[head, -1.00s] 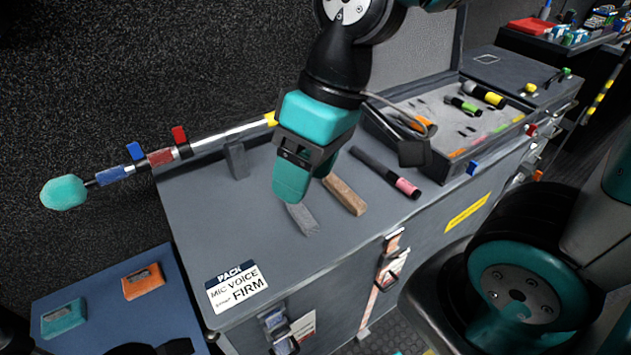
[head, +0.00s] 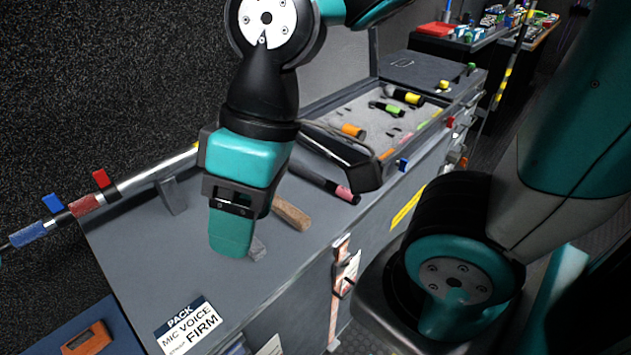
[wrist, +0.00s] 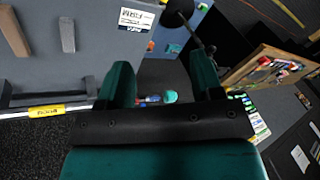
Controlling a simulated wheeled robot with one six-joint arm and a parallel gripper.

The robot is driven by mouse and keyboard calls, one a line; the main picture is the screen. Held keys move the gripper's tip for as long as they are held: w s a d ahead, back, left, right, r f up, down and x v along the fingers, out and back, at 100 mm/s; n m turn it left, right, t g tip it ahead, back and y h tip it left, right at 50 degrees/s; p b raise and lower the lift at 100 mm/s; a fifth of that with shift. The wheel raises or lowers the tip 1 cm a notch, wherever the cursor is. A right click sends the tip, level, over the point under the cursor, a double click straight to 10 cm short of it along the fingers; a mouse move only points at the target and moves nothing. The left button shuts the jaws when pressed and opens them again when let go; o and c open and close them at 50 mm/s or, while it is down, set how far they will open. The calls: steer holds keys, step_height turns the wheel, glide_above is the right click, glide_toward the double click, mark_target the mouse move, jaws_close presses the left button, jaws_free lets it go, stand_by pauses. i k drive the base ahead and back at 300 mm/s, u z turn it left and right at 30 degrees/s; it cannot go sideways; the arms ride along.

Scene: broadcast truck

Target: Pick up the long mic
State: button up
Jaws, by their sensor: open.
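A long dark mic with a pink band (head: 343,192) lies on the grey case top, just in front of the open foam-lined case, in the head view. Its far end is partly hidden by my arm. My gripper (head: 232,232) is to the left of it, above the case top, pointing down, with nothing seen in it. In the wrist view my gripper (wrist: 162,80) shows its two teal fingers apart with a gap between them. I cannot make out the pink-banded mic in the wrist view.
Two small blocks, one wooden (head: 291,212), lie under and beside my gripper. A silver boom pole (head: 145,176) runs along the back edge. Shorter mics, one yellow-banded (head: 405,96), lie in the foam case (head: 372,118). The case top around a label card (head: 188,326) is clear.

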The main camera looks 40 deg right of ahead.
mark_target(345, 193)
steer(key=u, duration=1.7)
steer(key=k, duration=0.5)
steer(key=z, duration=1.6)
steer(key=i, duration=0.5)
steer(key=u, duration=0.1)
